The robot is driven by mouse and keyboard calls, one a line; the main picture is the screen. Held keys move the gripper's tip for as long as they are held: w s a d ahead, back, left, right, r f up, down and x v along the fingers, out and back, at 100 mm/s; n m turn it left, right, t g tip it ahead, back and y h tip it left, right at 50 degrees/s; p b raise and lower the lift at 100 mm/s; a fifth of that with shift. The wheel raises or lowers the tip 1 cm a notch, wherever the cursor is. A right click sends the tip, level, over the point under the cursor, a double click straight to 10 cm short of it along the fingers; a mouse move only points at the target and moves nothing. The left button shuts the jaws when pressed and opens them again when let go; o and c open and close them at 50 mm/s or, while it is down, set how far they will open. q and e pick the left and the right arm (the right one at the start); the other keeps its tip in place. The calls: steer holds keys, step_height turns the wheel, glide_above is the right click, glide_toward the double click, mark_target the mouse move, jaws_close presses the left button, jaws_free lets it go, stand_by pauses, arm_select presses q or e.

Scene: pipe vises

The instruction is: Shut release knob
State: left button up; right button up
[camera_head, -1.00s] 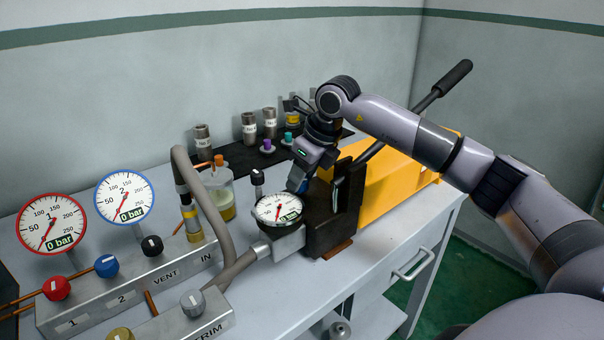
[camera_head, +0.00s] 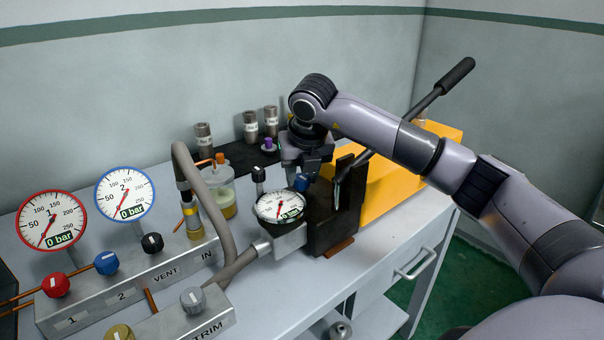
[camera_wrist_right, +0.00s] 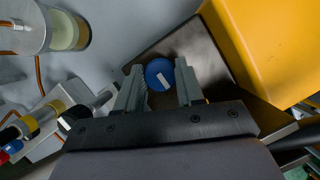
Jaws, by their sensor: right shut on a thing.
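The blue release knob (camera_head: 302,182) sits on the dark brown pump block (camera_head: 320,228), just behind the round gauge (camera_head: 280,206). In the right wrist view the knob (camera_wrist_right: 159,74) shows a white mark on its top, tilted from straight up. My right gripper (camera_head: 303,169) points down over the block. Its two fingers (camera_wrist_right: 158,88) are on either side of the knob and shut on it. My left gripper is in neither view.
A yellow tank (camera_head: 385,190) and a long black-handled lever (camera_head: 430,100) stand right of the block. A grey hose (camera_head: 205,190) and a valve manifold (camera_head: 130,285) with two dial gauges are on the left. Metal fittings (camera_head: 250,128) stand behind.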

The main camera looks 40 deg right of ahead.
steer(key=shift+r, duration=0.1)
stand_by(0.3)
steer(key=o, duration=1)
steer(key=shift+o, duration=0.2)
steer(key=v, duration=0.7)
steer(key=shift+b, duration=0.3)
